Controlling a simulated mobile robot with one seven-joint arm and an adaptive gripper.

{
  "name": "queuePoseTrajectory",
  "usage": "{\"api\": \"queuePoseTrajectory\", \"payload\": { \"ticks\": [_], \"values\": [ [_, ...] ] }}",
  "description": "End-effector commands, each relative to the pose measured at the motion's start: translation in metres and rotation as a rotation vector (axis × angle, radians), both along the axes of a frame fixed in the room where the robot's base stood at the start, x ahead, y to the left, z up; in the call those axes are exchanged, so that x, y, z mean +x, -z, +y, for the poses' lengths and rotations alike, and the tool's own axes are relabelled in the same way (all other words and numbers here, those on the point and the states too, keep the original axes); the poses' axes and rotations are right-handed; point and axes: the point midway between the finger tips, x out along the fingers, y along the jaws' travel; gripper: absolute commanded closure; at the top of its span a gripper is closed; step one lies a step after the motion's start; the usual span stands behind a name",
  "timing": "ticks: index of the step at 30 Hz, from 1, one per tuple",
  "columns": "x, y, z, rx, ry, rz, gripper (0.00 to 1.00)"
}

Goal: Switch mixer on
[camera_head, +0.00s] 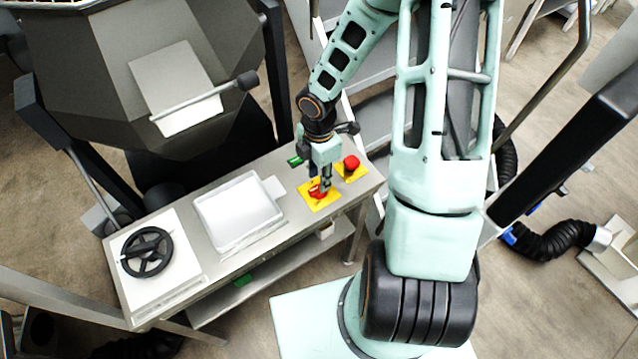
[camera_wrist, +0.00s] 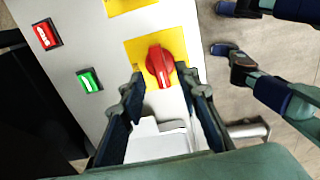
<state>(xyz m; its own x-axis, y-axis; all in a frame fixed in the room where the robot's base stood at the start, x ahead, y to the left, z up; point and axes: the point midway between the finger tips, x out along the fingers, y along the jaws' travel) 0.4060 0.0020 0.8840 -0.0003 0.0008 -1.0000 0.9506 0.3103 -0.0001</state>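A red rotary switch (camera_wrist: 160,66) sits on a yellow plate (camera_wrist: 133,46) on the grey control panel. Its handle lies roughly lengthwise in the wrist view. My gripper (camera_wrist: 160,76) is open, with one finger on each side of the switch and a gap to each side. In the head view my gripper (camera_head: 323,187) points down over the switch (camera_head: 316,194) and partly hides it. I cannot tell how far the fingertips are above the plate. The dark mixer bowl or housing (camera_head: 110,70) stands at the upper left.
A red mushroom button (camera_head: 351,162) on another yellow plate is close by. A red button (camera_wrist: 44,34) and a green button (camera_wrist: 89,80) are left of the switch. A white tray (camera_head: 232,243) and a black handwheel (camera_head: 147,252) are further left on the bench.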

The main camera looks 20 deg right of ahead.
Motion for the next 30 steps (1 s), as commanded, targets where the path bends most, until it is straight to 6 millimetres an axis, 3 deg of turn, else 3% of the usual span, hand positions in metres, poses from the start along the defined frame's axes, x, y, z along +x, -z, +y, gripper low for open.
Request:
{"api": "queuePoseTrajectory", "payload": {
  "ticks": [6, 17, 26, 30],
  "values": [
    [0.0, 0.029, 0.0, -0.001, -0.001, 0.002, 0.7],
    [0.0, 0.035, 0.0, -0.001, 0.001, 0.0, 0.7],
    [0.0, 0.035, 0.0, -0.001, 0.001, 0.0, 1.0],
    [0.0, 0.035, 0.0, -0.001, 0.001, 0.0, 1.0]
  ]
}}
